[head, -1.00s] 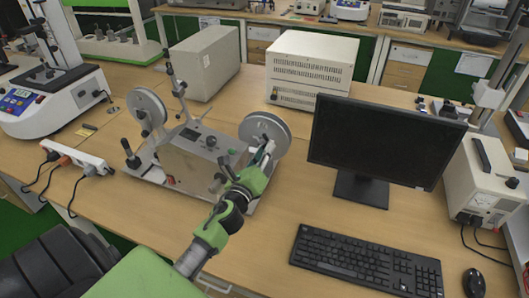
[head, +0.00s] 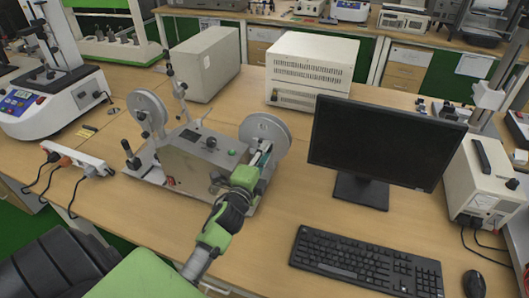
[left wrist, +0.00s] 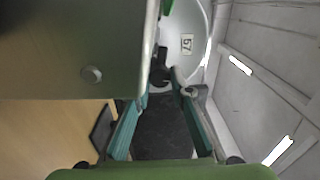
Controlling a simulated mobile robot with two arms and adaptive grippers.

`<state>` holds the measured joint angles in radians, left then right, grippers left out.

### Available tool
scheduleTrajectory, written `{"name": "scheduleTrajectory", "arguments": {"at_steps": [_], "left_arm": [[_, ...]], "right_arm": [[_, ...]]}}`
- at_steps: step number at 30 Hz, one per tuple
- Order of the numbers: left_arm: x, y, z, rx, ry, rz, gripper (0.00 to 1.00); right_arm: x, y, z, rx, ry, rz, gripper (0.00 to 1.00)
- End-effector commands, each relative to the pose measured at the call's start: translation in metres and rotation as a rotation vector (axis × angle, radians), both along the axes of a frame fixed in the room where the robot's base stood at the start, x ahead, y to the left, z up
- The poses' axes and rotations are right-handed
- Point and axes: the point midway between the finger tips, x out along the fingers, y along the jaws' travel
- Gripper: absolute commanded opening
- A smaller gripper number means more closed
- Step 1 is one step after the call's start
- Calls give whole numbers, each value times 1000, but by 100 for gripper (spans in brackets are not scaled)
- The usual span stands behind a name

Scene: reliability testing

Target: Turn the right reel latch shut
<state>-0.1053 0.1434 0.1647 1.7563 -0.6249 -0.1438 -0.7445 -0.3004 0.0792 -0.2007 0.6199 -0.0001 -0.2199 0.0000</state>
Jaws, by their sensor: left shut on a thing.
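The reel machine (head: 190,160) stands on the wooden table, with a grey left reel (head: 148,110) and a grey right reel (head: 268,128). My left gripper (head: 262,156) is at the front of the right reel, near its hub. In the left wrist view, the right reel (left wrist: 187,22) shows as a pale disc with a label. The dark right reel latch (left wrist: 160,68) is at its hub, at the fingertips of my left gripper (left wrist: 165,92). The fingers are shut on the latch, and they partly hide it. My right gripper is not in view.
A black monitor (head: 380,140) stands close to the right of the reel machine, with a keyboard (head: 365,262) in front. A beige box (head: 312,70) and a grey box (head: 205,62) stand behind. A power strip (head: 75,158) lies at the left.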

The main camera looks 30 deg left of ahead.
Motion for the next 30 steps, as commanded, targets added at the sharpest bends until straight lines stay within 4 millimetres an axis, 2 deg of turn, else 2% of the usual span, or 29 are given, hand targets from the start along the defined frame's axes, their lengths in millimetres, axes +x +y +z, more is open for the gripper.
{"name": "scheduleTrajectory", "arguments": {"at_steps": [9, 26, 27, 29, 30], "left_arm": [[0, 1, 0, -130, -31, 2, 0], [0, 1, -1, -161, -37, 2, 0], [0, 1, -1, -161, -37, 2, 23], [0, 1, -1, -161, -37, 2, 37], [0, 1, -1, -161, -37, 2, 37]], "right_arm": [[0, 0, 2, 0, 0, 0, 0], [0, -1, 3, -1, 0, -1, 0], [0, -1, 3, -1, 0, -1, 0], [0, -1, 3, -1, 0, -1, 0], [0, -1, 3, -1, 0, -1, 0]]}}
